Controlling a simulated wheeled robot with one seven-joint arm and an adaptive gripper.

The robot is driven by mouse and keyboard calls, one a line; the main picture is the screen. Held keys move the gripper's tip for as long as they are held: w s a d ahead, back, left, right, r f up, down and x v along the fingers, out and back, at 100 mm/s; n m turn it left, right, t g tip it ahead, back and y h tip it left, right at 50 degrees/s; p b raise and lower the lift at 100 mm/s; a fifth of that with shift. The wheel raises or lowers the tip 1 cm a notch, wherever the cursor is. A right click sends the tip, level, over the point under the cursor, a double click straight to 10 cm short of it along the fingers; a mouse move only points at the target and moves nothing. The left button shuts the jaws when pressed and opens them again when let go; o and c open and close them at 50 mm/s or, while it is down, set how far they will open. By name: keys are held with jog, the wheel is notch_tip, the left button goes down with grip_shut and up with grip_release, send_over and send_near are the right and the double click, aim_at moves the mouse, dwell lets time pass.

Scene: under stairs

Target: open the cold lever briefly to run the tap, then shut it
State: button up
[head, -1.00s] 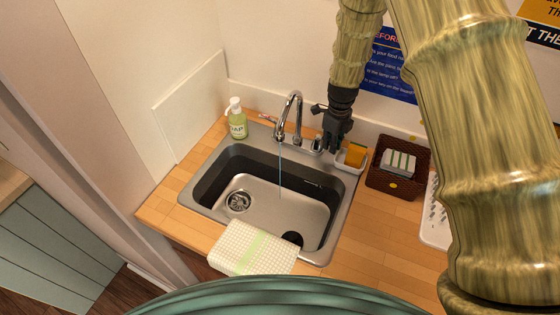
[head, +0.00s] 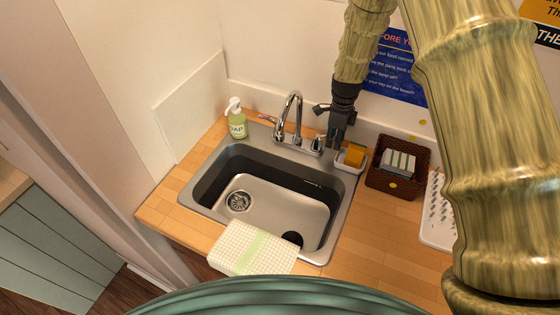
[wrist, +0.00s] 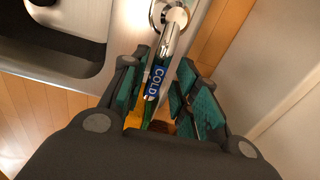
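The chrome tap (head: 296,106) arches over the sink's back rim, and no water stream shows below its spout. The cold lever is at the right of the tap in the head view, partly hidden by my gripper (head: 338,138). In the wrist view the chrome cold lever (wrist: 167,42), with a blue COLD label (wrist: 157,81), lies between my gripper's two fingers (wrist: 158,78). The fingers stand apart on either side of the lever, and I cannot tell whether one touches it. Nothing is gripped.
The steel sink (head: 345,206) has an empty basin. A soap bottle (head: 237,122) stands left of the tap. A white sponge holder (head: 348,164) and a brown basket (head: 420,181) sit to the right. A folded cloth (head: 250,248) lies over the front rim.

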jog(key=o, duration=0.7)
jog(key=shift+s+f, duration=0.1)
jog(key=shift+s, duration=0.05)
jog(key=shift+r+p, duration=1.2)
jog(key=shift+r, duration=2.3)
